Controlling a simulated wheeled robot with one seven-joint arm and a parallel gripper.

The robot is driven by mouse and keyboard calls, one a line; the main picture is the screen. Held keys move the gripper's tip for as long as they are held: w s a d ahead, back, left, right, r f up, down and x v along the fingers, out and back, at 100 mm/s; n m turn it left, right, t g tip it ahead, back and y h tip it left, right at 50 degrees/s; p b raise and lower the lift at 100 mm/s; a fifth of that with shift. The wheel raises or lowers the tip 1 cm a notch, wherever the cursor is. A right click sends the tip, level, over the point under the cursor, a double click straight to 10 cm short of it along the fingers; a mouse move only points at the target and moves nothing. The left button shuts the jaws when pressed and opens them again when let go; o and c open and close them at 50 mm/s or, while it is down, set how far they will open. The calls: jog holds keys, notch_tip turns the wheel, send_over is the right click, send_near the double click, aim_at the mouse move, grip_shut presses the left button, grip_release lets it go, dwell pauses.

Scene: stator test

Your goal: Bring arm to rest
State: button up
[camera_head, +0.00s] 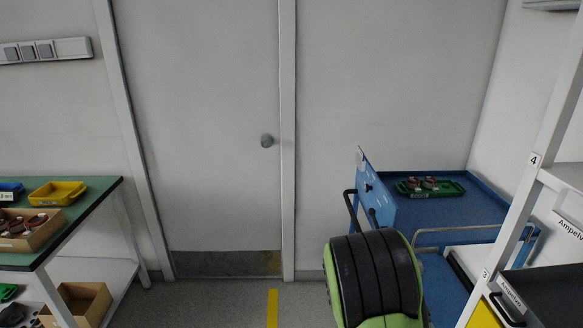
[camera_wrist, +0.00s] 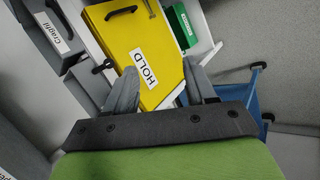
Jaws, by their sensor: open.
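My gripper (camera_wrist: 163,93) shows in the wrist view with its two grey fingers apart and nothing between them. Beyond the fingers is a yellow bin (camera_wrist: 130,40) with a HOLD label; I cannot tell the exact gap, but no contact is visible. In the head view my black and green arm part stands at the lower middle right, in front of the blue cart (camera_head: 430,205). The gripper's fingers are not visible in the head view.
A green tray (camera_head: 430,188) with dark round parts lies on the cart. A white shelf rack (camera_head: 535,165) stands close at right. A green-topped table (camera_head: 95,200) with a yellow tray (camera_head: 57,193) is at left. The floor before the door (camera_head: 200,140) is clear.

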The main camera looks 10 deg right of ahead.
jog(key=s+a+r+n+t+y+p, duration=0.2)
jog(key=s+a+r+t, duration=0.3)
jog(key=a+r, duration=0.4)
jog(key=s+a+r+n+t+y+p, duration=0.2)
jog(key=s+a+r+n+t+y, duration=0.2)
jog(key=a+r, duration=0.5)
jog(key=shift+s+a+r+t, duration=0.15)
jog(key=shift+s+r+t, duration=0.3)
jog(key=shift+s, duration=0.5)
